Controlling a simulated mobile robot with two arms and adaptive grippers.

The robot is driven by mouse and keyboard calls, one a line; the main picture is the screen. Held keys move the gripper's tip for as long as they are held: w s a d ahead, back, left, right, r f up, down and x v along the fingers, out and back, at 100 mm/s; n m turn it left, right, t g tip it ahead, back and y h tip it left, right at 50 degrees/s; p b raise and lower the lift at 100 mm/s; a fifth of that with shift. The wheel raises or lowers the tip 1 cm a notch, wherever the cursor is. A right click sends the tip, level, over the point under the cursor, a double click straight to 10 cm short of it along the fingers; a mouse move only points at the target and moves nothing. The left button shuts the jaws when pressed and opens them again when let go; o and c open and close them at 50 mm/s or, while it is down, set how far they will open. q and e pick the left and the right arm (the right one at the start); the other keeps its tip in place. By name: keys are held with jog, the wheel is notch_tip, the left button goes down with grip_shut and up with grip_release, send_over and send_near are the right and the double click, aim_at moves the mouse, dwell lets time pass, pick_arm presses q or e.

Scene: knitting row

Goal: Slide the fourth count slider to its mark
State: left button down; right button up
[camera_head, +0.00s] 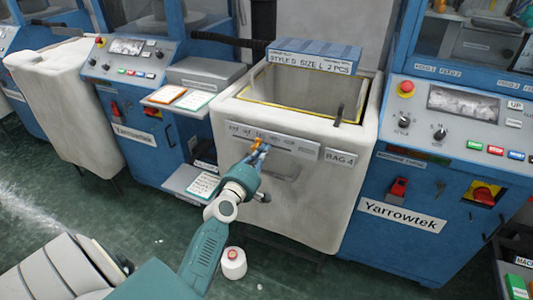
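A pale slider strip (297,147) with small dark marks runs across the front of the cream bin (300,205), beside a label reading "BAG 4". My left gripper (258,148) is at the strip's left-middle part, with its fingers pointing up toward it. A small orange piece shows at the fingertips; I cannot tell whether it is a slider knob or part of the gripper. The fingers are too small to show whether they are open or shut, or touching the strip. The gripper hides part of the strip, and the fourth slider and its mark cannot be made out. My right gripper is not in view.
A blue box (315,55) labelled "STYLE D SIZE L 2 PCS" sits at the bin's back rim. Blue machines with control panels (468,105) stand on both sides. A white container with a red top (233,263) is on the green floor near my arm.

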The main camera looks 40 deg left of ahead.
aim_at(252, 150)
pick_arm(q)
jog(key=shift+s+a+b, duration=0.25)
jog(key=shift+a+b, duration=0.1)
jog(key=shift+a, duration=0.6)
jog(key=shift+s+a+b, duration=0.25)
jog(key=shift+a+b, duration=0.05)
jog(key=shift+a, duration=0.65)
jog(key=shift+w+d+p, duration=0.2)
jog(key=shift+d+p, duration=0.1)
jog(key=shift+d, duration=0.4)
jog(key=v, duration=0.8)
jog(key=shift+r, duration=0.1)
